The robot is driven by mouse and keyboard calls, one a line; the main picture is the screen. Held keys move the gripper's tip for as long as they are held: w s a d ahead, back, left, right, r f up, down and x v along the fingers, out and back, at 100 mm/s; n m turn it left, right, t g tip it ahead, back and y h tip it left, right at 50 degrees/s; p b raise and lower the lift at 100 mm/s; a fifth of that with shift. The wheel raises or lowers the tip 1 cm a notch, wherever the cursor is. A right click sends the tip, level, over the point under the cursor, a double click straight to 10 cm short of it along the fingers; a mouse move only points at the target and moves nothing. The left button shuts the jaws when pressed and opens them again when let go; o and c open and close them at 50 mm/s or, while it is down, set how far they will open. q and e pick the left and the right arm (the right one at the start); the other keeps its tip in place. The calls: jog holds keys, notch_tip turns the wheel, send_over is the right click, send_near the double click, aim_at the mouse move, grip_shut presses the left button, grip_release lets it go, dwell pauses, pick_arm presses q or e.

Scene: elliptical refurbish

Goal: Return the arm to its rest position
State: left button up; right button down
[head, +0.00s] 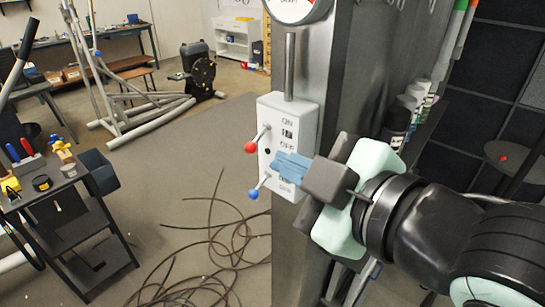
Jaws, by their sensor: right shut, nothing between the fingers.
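My right gripper (292,166) reaches in from the right, its blue fingers shut with nothing between them. Its fingertips are in front of a white switch box (291,112) on a grey column; I cannot tell whether they touch it. The box has a red-knobbed lever (251,147) above and a blue-knobbed lever (254,193) below, with ON and OFF lettering partly hidden by the fingers. My left gripper is not in view.
A grey column (341,90) with a gauge (298,8) stands close by. Loose cables (212,250) lie on the floor. A dark tool cart (75,235) is at left, an elliptical machine (150,110) behind it. Bottles (415,100) stand on a shelf near my right arm.

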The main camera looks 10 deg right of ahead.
jog(key=shift+s+d, duration=0.2)
jog(key=shift+s, duration=0.05)
